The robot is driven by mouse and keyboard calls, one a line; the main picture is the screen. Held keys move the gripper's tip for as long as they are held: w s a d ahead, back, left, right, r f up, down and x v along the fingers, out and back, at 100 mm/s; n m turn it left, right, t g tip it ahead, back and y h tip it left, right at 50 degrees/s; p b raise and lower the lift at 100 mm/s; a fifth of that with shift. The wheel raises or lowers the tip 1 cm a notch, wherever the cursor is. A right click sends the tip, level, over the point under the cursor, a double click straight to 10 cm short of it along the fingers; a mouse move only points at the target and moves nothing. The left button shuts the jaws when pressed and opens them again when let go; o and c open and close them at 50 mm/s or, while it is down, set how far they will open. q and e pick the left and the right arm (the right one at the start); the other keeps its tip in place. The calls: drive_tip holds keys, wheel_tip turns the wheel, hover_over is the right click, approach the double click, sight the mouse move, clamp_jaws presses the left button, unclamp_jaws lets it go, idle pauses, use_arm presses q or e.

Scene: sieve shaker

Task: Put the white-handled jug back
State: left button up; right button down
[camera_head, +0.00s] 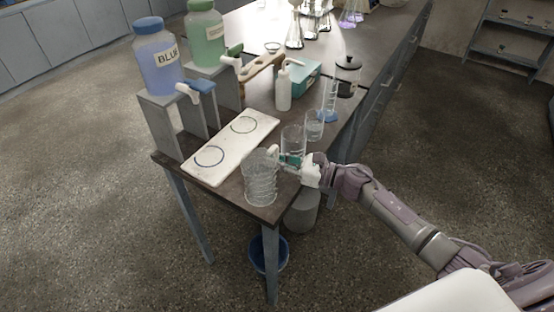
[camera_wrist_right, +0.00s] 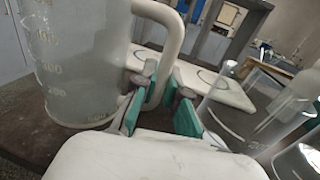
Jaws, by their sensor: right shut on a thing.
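The white-handled jug (camera_head: 261,180) is a clear, graduated jug at the near corner of the dark table. It is upright, on the tabletop or very close above it; I cannot tell which. In the right wrist view the jug (camera_wrist_right: 80,60) fills the left side, with its white handle (camera_wrist_right: 172,40) towards me. My right gripper (camera_head: 290,161) is beside the jug, its green-padded fingers (camera_wrist_right: 160,100) shut on the lower part of the handle. My left gripper is not in view.
A white board (camera_head: 228,148) with two outlined circles lies just behind the jug, both circles empty. Clear beakers (camera_head: 293,139) stand close to my right gripper. Blue (camera_head: 158,62) and green (camera_head: 206,38) tap bottles stand on grey stands. A blue bucket (camera_head: 268,258) is below the table.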

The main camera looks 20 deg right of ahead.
drive_tip(key=c, duration=1.6)
unclamp_jaws()
drive_tip(key=shift+f, duration=0.1)
drive_tip(key=o, duration=0.4)
drive_tip(key=shift+s+d, duration=0.1)
drive_tip(key=shift+b+v, duration=1.2)
drive_tip(key=shift+v, duration=4.7)
